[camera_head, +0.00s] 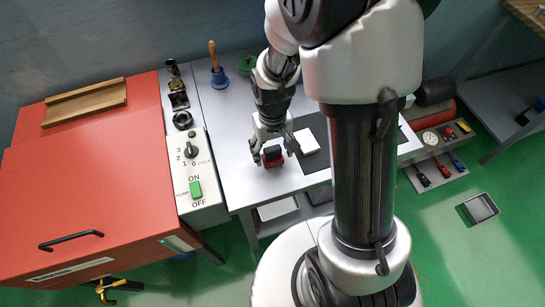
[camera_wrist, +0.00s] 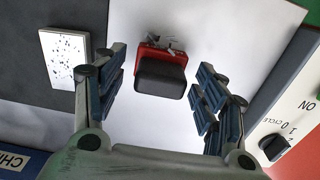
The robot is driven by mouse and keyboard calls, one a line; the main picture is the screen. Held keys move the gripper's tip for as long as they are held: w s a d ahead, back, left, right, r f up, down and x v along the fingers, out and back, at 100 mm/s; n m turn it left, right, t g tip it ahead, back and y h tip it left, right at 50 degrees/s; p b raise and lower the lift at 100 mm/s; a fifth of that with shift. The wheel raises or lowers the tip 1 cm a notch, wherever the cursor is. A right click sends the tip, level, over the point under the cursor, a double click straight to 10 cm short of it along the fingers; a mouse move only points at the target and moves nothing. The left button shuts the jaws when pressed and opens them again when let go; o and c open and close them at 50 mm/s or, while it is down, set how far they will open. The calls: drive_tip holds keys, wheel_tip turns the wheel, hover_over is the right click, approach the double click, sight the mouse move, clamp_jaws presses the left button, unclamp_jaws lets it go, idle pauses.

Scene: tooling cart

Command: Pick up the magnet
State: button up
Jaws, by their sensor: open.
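The magnet appears to be the small red block with a dark grey front part (camera_wrist: 160,76), with small metallic bits along its red back edge. It rests on the light grey cart top, and in the head view the magnet (camera_head: 273,156) is partly covered by the fingers. My gripper (camera_head: 272,147) is over it, pointing down. In the wrist view my gripper (camera_wrist: 162,72) is open, with one blue-padded finger on each side of the magnet. Gaps show on both sides, so the fingers do not appear to touch it.
A white speckled block (camera_wrist: 65,58) lies left of the fingers on a dark mat (camera_wrist: 25,85). A control box with a knob and green switch (camera_head: 195,172) stands left of the cart top, beside a red cabinet (camera_head: 90,175).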

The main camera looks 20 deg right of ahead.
sight(272, 148)
drive_tip(key=shift+c, duration=0.4)
drive_tip(key=c, duration=1.4)
drive_tip(key=shift+o, duration=0.2)
drive_tip(key=shift+r, duration=0.15)
wheel_tip(272, 148, up, 20)
drive_tip(key=p, duration=0.7)
